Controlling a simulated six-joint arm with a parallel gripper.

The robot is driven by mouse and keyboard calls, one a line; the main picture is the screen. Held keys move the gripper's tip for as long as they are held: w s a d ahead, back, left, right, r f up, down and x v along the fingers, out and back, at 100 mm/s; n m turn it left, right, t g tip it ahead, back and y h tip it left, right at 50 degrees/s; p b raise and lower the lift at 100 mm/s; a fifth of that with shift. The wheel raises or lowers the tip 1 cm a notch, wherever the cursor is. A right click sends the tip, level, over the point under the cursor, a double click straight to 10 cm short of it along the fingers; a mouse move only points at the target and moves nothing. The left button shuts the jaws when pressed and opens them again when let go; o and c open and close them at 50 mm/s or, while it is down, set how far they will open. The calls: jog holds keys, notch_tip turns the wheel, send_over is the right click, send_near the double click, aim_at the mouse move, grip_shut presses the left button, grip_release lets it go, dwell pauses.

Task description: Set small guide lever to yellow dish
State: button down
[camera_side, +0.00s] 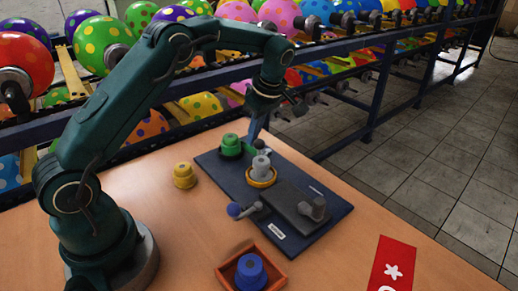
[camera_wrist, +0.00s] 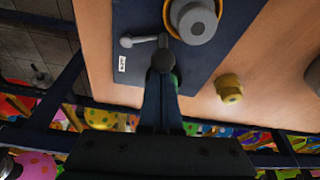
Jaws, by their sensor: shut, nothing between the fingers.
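The small guide lever (camera_wrist: 143,40) is a short grey arm with a rounded end, lying on the dark blue board in the wrist view. Its inner end meets a dark round part at my gripper's tips. The yellow dish (camera_wrist: 172,34) is a yellow ring around a grey stepped knob, just beyond the tips; it also shows in the side view (camera_side: 262,183). My gripper (camera_side: 252,139) is shut and empty, pointing down low over the board's far end, close to the lever. The gripper partly hides the lever's inner end, so contact is unclear.
A yellow knob (camera_side: 184,175) and a tray (camera_side: 225,272) holding a blue knob (camera_side: 250,271) sit on the table. Balloon racks stand behind.

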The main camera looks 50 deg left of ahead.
jog(key=shift+w+a, duration=0.4)
jog(key=shift+w, duration=0.25)
jog(key=shift+v, duration=2.5)
